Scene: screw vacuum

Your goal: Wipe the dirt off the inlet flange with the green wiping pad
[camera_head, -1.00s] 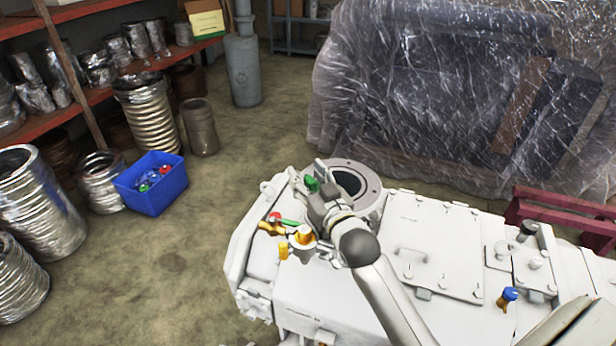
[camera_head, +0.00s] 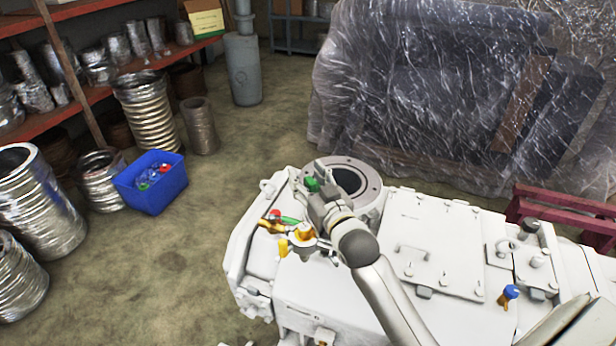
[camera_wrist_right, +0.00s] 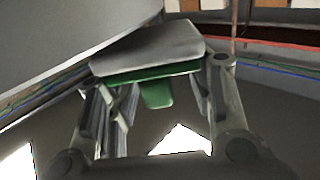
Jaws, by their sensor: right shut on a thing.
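The inlet flange (camera_head: 373,183) is a pale round ring with bolt holes and a dark opening, on top of the white vacuum pump (camera_head: 300,293). My right gripper (camera_head: 314,178) is at the left side of the flange and covers part of its rim. It is shut on the green wiping pad (camera_head: 312,184), of which only a small green part shows there. In the right wrist view the pad (camera_wrist_right: 155,73) has a pale grey face and a green edge between my fingers. I cannot tell whether the pad touches the flange. Dirt cannot be made out. My left gripper is out of view.
Valves with red, green and yellow parts (camera_head: 283,220) stand close to my right gripper. Lifting handles and fittings (camera_head: 412,250) rise from the pump's top. A blue bin (camera_head: 150,190) and metal hoses (camera_head: 40,205) are on the floor at left. Plastic-wrapped equipment (camera_head: 440,80) stands behind.

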